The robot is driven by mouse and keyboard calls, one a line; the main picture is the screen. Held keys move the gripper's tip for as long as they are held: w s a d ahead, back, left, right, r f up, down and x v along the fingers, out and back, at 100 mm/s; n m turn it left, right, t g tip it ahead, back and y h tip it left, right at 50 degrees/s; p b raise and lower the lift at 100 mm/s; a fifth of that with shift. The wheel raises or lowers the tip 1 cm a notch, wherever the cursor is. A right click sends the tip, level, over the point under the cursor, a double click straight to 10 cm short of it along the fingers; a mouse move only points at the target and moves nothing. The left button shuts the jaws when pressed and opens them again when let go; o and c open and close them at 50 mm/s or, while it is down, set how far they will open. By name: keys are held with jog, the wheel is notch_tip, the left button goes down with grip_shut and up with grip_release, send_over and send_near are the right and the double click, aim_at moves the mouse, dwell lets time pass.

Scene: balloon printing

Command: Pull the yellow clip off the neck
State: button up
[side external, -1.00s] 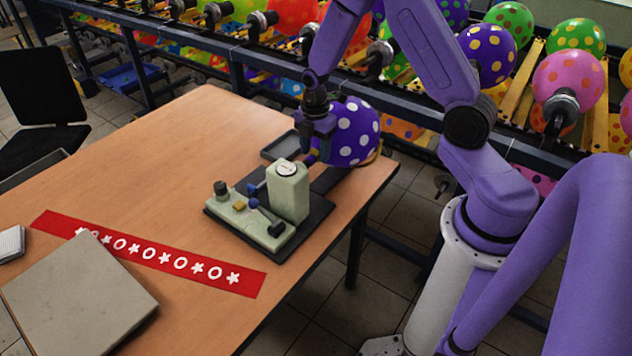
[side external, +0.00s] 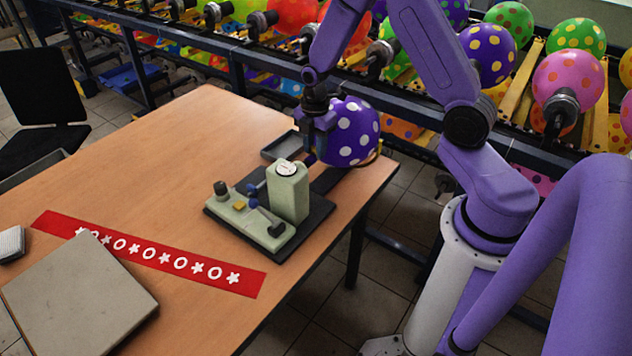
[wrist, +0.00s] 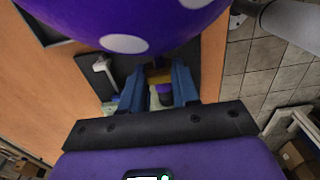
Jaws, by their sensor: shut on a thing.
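The purple balloon with white dots (side external: 354,132) sits at the far right end of the table, behind the pale green machine (side external: 288,192). My gripper (side external: 317,145) is at the balloon's left side, just above the machine. In the wrist view, the balloon (wrist: 125,20) fills the top, and the blue fingers of my gripper (wrist: 158,88) are just below it. The yellow clip (wrist: 159,76) shows between the fingers, and my gripper is shut on it. The neck is largely hidden, so I cannot tell whether the clip is still around it.
A dark shallow tray (side external: 281,147) lies behind the machine. A red strip with white shapes (side external: 150,252) and a grey flat box (side external: 80,295) lie at the front left. The table's left middle is clear. A rack with balloons (side external: 490,52) stands behind.

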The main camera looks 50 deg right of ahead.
aim_at(315, 147)
jog(key=shift+r, duration=4.6)
